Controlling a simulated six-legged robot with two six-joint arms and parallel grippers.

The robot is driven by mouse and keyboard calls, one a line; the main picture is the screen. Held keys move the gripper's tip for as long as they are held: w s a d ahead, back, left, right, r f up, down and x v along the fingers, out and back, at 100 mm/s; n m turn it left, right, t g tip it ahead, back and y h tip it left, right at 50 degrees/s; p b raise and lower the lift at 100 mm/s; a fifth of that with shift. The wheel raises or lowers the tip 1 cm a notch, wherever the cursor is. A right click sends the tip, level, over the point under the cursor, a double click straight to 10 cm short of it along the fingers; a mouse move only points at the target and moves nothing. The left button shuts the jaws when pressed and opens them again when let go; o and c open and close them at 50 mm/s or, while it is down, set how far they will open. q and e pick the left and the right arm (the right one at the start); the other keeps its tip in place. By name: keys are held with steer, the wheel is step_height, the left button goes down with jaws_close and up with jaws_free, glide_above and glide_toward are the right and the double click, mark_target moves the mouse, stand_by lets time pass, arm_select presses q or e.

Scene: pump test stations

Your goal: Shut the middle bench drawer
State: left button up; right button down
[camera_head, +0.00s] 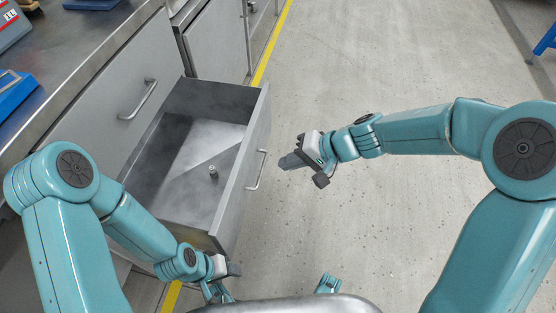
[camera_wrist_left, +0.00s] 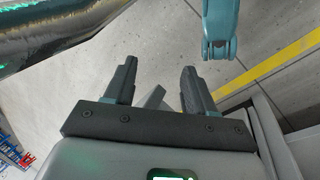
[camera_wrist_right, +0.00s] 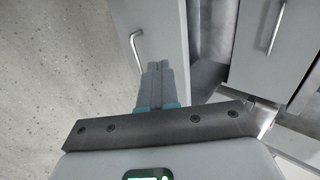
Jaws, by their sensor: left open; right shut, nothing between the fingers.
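The bench drawer (camera_head: 228,178) stands pulled well out from the steel bench in the head view. Its front faces right and carries a bar handle (camera_head: 257,170); the handle also shows in the right wrist view (camera_wrist_right: 135,50). My right gripper (camera_head: 284,162) is shut and empty, just right of the handle with a gap to the drawer front. My left gripper (camera_head: 236,269) is by the drawer's near corner; in the left wrist view its fingers (camera_wrist_left: 152,85) are apart with nothing between them.
A closed grey front (camera_head: 105,115) with its own handle is on the bench beside the open drawer. A blue device (camera_head: 14,92) and a red-grey device (camera_head: 12,25) stand on the bench top. Open floor (camera_head: 370,70) lies to the right, with a yellow line (camera_head: 270,45) along the bench.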

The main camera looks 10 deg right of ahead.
steer(key=x, duration=0.3)
steer(key=a+r+b+x, duration=0.1)
steer(key=x, duration=0.3)
steer(key=b+x, duration=0.1)
steer(key=x, duration=0.3)
steer(key=shift+w+a+r, duration=0.1)
steer(key=shift+a+r, duration=0.25)
arm_select(q)
step_height(320, 180, down, 3)
steer(key=shift+a+r, duration=0.15)
steer(key=shift+r, duration=0.05)
steer(key=shift+a, duration=0.1)
arm_select(e)
steer(key=shift+w+a, duration=0.1)
